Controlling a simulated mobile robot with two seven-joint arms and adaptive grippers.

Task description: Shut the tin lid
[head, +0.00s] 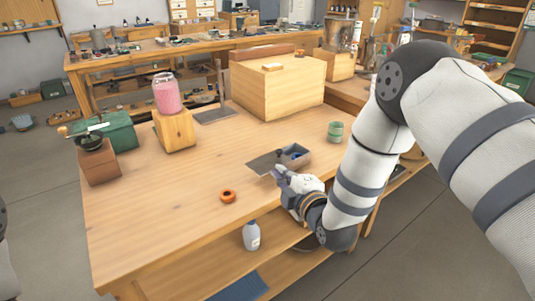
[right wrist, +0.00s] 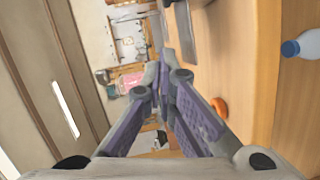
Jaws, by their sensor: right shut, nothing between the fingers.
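The grey tin (head: 300,159) sits on the wooden workbench, right of its middle, and something bluish shows inside it. Its flat dark lid (head: 262,164) is open and folded out to the left of the tin. My right gripper (head: 277,172) is shut and empty, just in front of the lid and tin; I cannot tell whether it touches the lid. In the right wrist view its fingertips (right wrist: 165,68) meet, with a grey plate beyond that looks like the lid (right wrist: 185,32). My left gripper is out of view.
An orange ring (head: 228,196) and a white bottle (head: 251,236) are near the bench front. A green cup (head: 335,131) stands right of the tin, a large wooden box (head: 280,85) behind. A grinder (head: 96,160) and pink jar (head: 167,95) stand left. The bench's left middle is clear.

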